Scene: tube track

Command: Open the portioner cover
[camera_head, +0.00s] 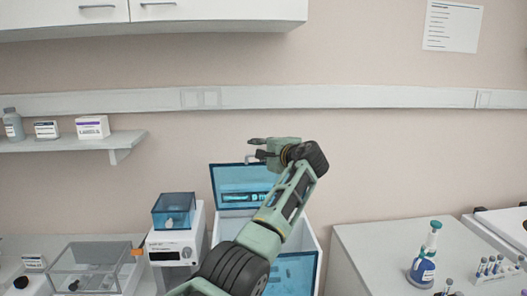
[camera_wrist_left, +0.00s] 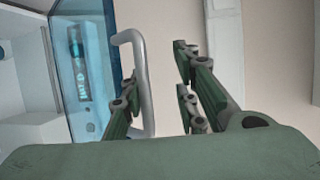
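The portioner is a white box (camera_head: 311,244) with a blue see-through cover (camera_head: 238,174). The cover stands raised, near upright, at the back of the box. It also shows in the left wrist view (camera_wrist_left: 88,62), with a grey bar handle (camera_wrist_left: 144,75) on it. My left gripper (camera_head: 258,148) is at the cover's top edge. In the left wrist view its fingers (camera_wrist_left: 156,88) are apart, one on the cover side of the handle bar and the others beyond it. My arm hides part of the box and cover. My right gripper is not in view.
A white device with a small blue cover (camera_head: 174,210) stands left of the portioner. A clear box (camera_head: 88,268) is further left. A bench at right holds a blue flask (camera_head: 424,262) and vials (camera_head: 490,265). A shelf (camera_head: 70,145) is on the wall at left.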

